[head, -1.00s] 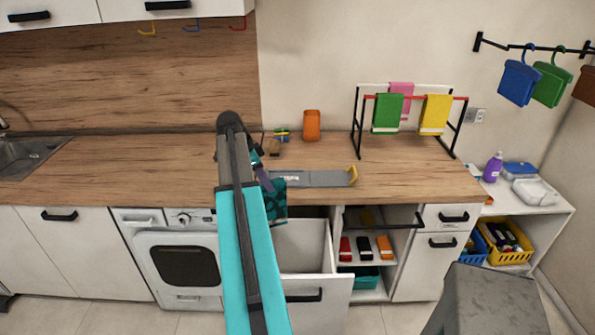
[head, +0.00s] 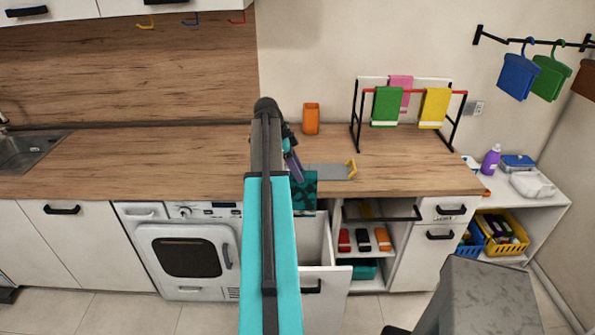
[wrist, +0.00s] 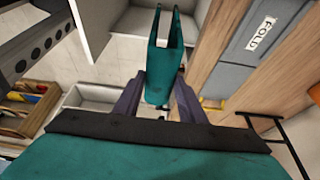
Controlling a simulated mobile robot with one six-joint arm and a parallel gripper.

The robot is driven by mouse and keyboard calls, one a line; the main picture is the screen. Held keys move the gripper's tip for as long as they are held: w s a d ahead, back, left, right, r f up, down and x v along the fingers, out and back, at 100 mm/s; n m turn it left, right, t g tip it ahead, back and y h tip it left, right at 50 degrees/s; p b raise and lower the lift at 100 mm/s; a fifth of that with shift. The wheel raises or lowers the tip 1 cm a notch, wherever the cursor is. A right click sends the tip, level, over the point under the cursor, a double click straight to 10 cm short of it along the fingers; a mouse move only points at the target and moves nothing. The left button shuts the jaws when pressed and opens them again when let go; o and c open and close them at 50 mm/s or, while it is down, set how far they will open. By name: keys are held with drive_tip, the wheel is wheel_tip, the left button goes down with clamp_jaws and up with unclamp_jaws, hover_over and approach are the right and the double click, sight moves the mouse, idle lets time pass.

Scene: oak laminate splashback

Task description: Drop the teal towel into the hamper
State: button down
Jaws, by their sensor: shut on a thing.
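My gripper (head: 293,170) has purple fingers and is shut on the teal towel (head: 306,190), which hangs down at the counter's front edge. In the wrist view the teal towel (wrist: 160,55) hangs folded between the two fingers. A white pull-out bin (head: 312,240), which looks like the hamper, stands open below the counter, under and near the towel. My arm hides its left part, and its inside shows only in part. In the head view the towel is above the bin's rim; I cannot tell whether it is fully over the opening.
A rack (head: 408,97) holds green, pink and yellow towels. Right of the bin is an open shelf (head: 362,256) with small folded items.

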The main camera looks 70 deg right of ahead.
drive_tip(key=shift+f+b, duration=1.2)
drive_tip(key=shift+f, duration=1.7)
drive_tip(key=c, duration=1)
unclamp_jaws()
drive_tip(key=shift+c, duration=0.2)
drive_tip(key=b+v, duration=0.4)
drive_tip(key=v, duration=0.8)
drive_tip(key=shift+v, duration=0.9)
